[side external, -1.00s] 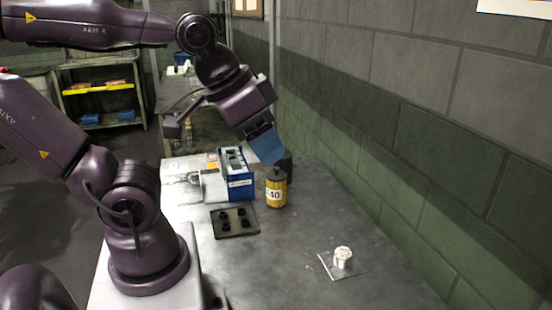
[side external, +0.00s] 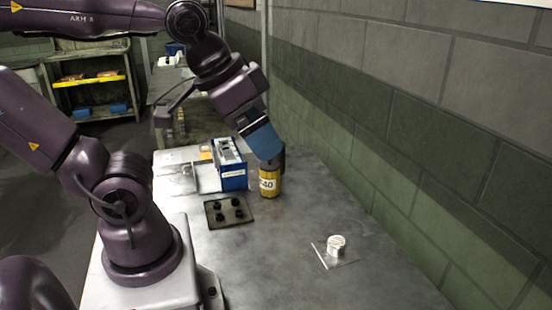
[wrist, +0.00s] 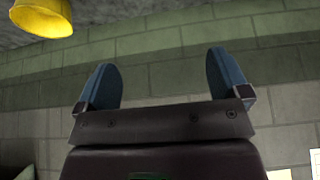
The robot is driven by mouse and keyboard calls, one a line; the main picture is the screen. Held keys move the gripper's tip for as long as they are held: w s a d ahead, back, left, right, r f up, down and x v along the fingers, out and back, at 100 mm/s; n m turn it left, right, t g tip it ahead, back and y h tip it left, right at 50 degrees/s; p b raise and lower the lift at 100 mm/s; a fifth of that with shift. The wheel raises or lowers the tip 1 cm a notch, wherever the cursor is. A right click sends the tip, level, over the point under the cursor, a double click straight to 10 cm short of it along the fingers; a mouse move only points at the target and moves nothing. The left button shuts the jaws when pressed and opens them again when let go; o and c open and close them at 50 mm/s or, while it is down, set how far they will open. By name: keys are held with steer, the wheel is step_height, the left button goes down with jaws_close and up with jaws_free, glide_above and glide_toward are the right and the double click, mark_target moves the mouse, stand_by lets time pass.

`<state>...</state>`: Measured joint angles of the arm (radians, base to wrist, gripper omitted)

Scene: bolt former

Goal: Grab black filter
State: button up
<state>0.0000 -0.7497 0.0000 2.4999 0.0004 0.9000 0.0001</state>
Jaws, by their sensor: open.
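A black cylinder (side external: 281,160), which looks like the black filter, stands behind the yellow can in the side external view. Only a dark strip of it shows, to the right of my gripper's blue fingers. My gripper (side external: 265,146) is tilted down over the yellow can and overlaps its top in the picture; I cannot tell whether they touch. In the wrist view, my gripper (wrist: 160,72) has its two blue fingers wide apart, with only the wall behind the gap. The black cylinder does not show clearly there.
A yellow can (side external: 269,183) marked 40 stands below my gripper and shows at the wrist view's top left (wrist: 42,18). A blue box (side external: 232,176) and a dark plate (side external: 229,222) with black knobs are left. A white round piece (side external: 336,246) sits front right. The brick wall bounds the right.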

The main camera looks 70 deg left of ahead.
steer(key=w+a+f+m+g+y, duration=0.2)
steer(key=w+a+y, duration=0.15)
steer(key=a, duration=0.35)
steer(key=w+a+f+m+g+y, duration=0.2)
steer(key=w+a, duration=0.3)
steer(key=a, duration=0.2)
steer(key=m+y, duration=0.8)
steer(key=m, duration=0.7)
glide_above(281, 158)
steer(key=s+d, duration=0.1)
steer(key=d, duration=0.1)
step_height(281, 158, down, 20)
steer(key=shift+g, duration=0.3)
steer(key=shift+x, duration=2.85)
steer(key=shift+d+f, duration=0.1)
steer(key=shift+d, duration=0.05)
steer(key=c, duration=1.3)
